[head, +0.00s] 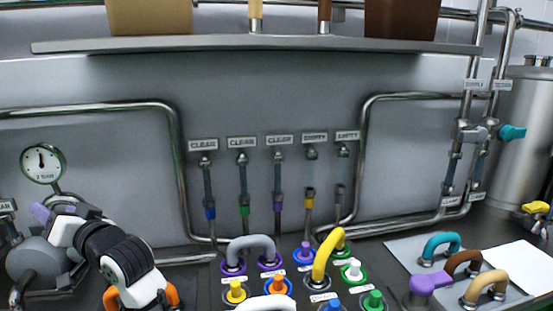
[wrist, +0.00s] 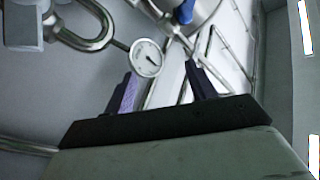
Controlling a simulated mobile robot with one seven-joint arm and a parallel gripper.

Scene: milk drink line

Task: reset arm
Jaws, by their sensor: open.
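My gripper (wrist: 160,88) shows in the wrist view with its two purple-and-dark fingers spread apart. Nothing is between the fingertips; a round pressure gauge (wrist: 146,58) and pipes lie behind them. In the head view my arm, in white, black and orange, reaches in at the lower left. Its end is beside a grey rounded machine part and below the same gauge (head: 42,163). The fingers are hard to make out there, and I cannot tell whether they touch anything.
A panel has several vertical tubes under labels reading CLEAR or EMPTY. Coloured plugs and a yellow hose (head: 326,255) crowd the front centre. A grey tray (head: 398,253) with coloured handles is at right, near a steel tank (head: 527,140). A shelf (head: 255,46) spans the top.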

